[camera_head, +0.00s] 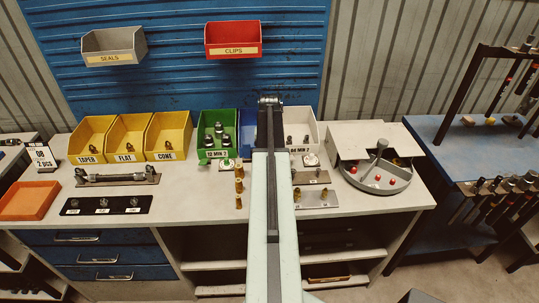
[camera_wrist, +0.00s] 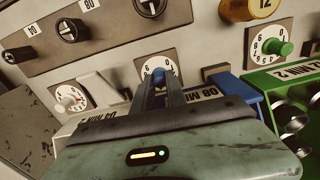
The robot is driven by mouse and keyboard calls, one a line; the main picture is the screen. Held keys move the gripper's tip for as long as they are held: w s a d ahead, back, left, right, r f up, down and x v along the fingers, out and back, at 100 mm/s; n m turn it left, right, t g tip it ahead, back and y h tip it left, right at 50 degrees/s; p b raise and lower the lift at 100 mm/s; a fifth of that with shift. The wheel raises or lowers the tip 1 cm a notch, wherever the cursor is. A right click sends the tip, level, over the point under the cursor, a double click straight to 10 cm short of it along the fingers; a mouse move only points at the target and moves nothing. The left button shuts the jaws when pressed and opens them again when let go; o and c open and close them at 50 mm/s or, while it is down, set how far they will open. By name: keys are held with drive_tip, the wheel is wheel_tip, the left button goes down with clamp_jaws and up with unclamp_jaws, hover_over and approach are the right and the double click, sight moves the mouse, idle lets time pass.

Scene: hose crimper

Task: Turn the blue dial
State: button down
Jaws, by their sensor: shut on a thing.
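Green (camera_head: 215,138) and yellow bins (camera_head: 168,136) stand left of my arm, a white bin (camera_head: 302,131) right.

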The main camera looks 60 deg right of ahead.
drive_tip(key=shift+a+m, duration=0.15)
drive_tip(key=shift+m, duration=0.95)
drive_tip(key=c, duration=1.3)
unclamp_jaws()
drive_tip(key=shift+c, duration=0.2)
drive_tip(key=shift+r+p, duration=0.3)
wheel_tip(320, 180, up, 7)
drive_tip(key=p, duration=0.7)
drive_tip(key=shift+r, duration=0.2)
drive_tip(key=shift+f, duration=0.1)
